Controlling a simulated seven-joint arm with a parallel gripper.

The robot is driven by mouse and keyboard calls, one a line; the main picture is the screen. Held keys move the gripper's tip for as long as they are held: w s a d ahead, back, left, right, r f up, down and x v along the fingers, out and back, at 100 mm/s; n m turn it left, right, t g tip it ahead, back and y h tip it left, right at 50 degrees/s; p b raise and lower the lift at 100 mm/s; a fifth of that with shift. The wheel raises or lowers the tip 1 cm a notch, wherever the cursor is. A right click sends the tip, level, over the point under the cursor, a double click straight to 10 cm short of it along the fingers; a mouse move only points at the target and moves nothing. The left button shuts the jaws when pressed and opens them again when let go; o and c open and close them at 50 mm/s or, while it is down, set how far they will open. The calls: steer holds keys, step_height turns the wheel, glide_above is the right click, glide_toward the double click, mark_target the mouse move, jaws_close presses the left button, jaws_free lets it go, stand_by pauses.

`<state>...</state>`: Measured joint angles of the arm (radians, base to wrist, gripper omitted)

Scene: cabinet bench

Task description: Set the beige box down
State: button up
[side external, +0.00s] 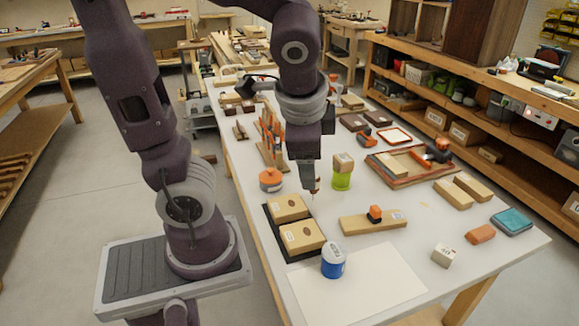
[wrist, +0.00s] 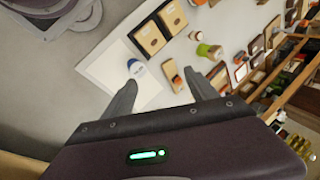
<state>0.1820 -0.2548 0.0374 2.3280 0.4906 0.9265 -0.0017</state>
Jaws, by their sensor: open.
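My gripper (side external: 314,188) is open and points down over the bench; it holds nothing. In the wrist view its two fingers (wrist: 160,86) are spread with nothing between them. The gripper is to the right of the tray and apart from the boxes.
A blue-and-white bottle (side external: 333,262) stands by a white sheet (side external: 370,285) at the front. A wooden block (side external: 385,222) with an orange piece lies to the right. An orange-topped jar (side external: 271,180) stands behind the tray. The front right of the bench has clear patches.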

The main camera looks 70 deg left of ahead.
steer(key=s+d+r+n+t+h, duration=0.2)
steer(key=s+d+r+n+h, duration=0.1)
steer(key=s+d, duration=0.3)
steer(key=shift+d+r+n+t+h, duration=0.25)
steer(key=shift+n+t+h, duration=0.2)
steer(key=shift+n, duration=0.45)
